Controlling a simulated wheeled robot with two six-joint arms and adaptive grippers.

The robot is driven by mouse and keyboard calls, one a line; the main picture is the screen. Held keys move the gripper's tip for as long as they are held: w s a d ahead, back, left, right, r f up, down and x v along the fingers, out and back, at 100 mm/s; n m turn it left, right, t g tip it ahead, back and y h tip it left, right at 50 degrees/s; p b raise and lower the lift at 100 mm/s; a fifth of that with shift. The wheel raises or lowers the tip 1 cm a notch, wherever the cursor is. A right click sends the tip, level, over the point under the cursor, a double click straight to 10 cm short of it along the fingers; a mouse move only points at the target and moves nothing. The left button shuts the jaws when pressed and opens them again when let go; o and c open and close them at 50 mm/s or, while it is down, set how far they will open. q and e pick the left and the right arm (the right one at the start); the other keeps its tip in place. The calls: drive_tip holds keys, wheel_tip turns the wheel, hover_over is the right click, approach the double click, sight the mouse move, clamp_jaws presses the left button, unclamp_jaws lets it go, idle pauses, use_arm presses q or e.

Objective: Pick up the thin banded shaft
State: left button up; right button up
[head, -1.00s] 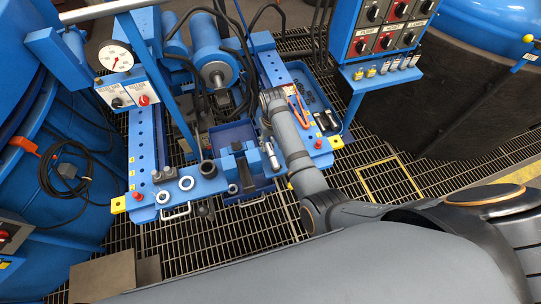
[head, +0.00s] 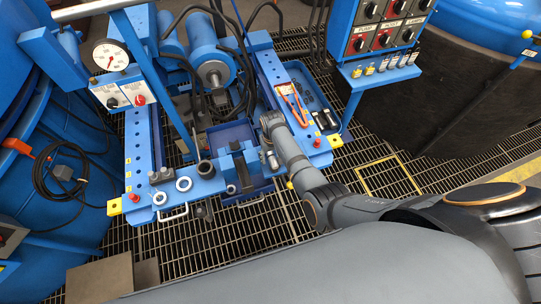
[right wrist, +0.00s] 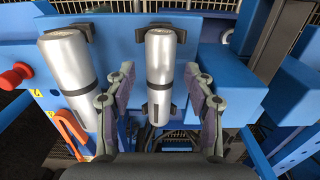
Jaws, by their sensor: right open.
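The thin banded shaft (right wrist: 160,62) is a silver cylinder standing in dark clips on a blue block, in the middle of the right wrist view. My right gripper (right wrist: 160,82) is open, with one finger on each side of this shaft; I cannot tell whether they touch it. A thicker silver cylinder (right wrist: 70,70) hangs in a clip to the left, outside the fingers. In the head view a silver cylinder (head: 273,160) shows just below my right wrist; I cannot tell which of the two it is. My left gripper is not in view.
Orange-handled pliers (head: 293,103) lie on the blue bench rail near my right forearm. A red knob (head: 317,143) is on the rail's near end. A blue vice-like block (head: 238,165) stands left of my gripper. A control panel (head: 388,30) rises at the back right.

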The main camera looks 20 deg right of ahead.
clamp_jaws()
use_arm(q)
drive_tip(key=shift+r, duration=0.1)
use_arm(e)
drive_tip(key=shift+r, duration=0.2)
idle(0.3)
